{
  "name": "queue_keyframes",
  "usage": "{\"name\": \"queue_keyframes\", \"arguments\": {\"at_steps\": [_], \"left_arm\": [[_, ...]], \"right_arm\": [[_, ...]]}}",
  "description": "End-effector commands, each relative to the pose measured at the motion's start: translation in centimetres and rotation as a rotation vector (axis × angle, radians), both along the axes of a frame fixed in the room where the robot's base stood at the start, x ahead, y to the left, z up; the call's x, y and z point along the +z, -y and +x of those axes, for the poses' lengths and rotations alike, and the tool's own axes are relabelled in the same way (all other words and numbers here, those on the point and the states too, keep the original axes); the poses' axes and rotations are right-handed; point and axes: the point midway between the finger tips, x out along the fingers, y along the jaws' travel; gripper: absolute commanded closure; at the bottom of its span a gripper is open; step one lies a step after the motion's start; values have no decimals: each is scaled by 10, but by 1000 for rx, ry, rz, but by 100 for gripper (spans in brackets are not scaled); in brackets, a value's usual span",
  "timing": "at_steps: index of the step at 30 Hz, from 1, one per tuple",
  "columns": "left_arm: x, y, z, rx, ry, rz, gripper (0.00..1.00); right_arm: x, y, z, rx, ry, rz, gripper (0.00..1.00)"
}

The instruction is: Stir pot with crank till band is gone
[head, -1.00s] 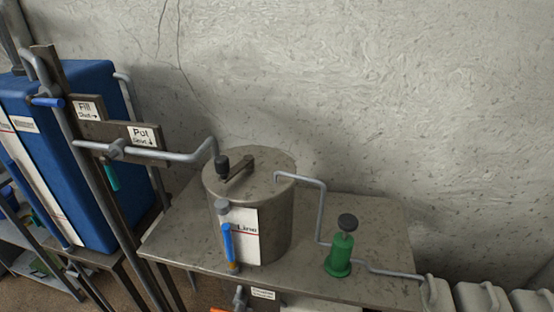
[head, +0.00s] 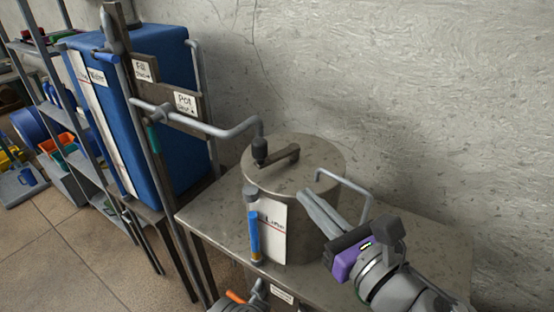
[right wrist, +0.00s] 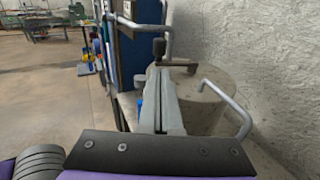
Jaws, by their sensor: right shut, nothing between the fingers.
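The metal pot (head: 318,235) stands on a bench against the wall. Its crank (head: 280,158), a flat bar with an upright black knob (head: 259,148), lies across the lid; the knob overhangs the lid's left side. In the right wrist view the knob (right wrist: 158,46) shows beyond my fingertips. A sight tube (head: 254,237) with blue in it runs down the pot's front beside a white label. My right gripper (head: 304,194) is shut and empty, in front of the pot's right side, its fingers pointing up-left toward the crank. My left gripper is out of view.
A bent pipe (head: 345,182) rises at the pot's right. Another pipe (head: 205,129) from the signposts ends near the knob. A tall blue tank (head: 165,110) stands left. The bench's left front corner (head: 195,218) is bare.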

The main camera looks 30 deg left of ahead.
Motion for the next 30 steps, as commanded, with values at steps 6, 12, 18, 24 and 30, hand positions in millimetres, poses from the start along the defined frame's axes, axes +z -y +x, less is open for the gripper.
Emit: {"name": "queue_keyframes", "arguments": {"at_steps": [6, 12, 18, 24, 30], "left_arm": [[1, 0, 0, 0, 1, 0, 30], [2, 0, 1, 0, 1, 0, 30], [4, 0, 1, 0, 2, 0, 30], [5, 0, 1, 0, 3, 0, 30], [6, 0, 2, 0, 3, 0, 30]], "right_arm": [[0, -23, 12, 10, 10, -6, 100], [-1, -56, 34, 8, 8, -5, 100], [-3, -89, 55, 6, 7, -5, 100], [-4, -110, 69, 5, 7, -5, 100], [-4, -117, 74, 4, 7, -4, 100]]}}
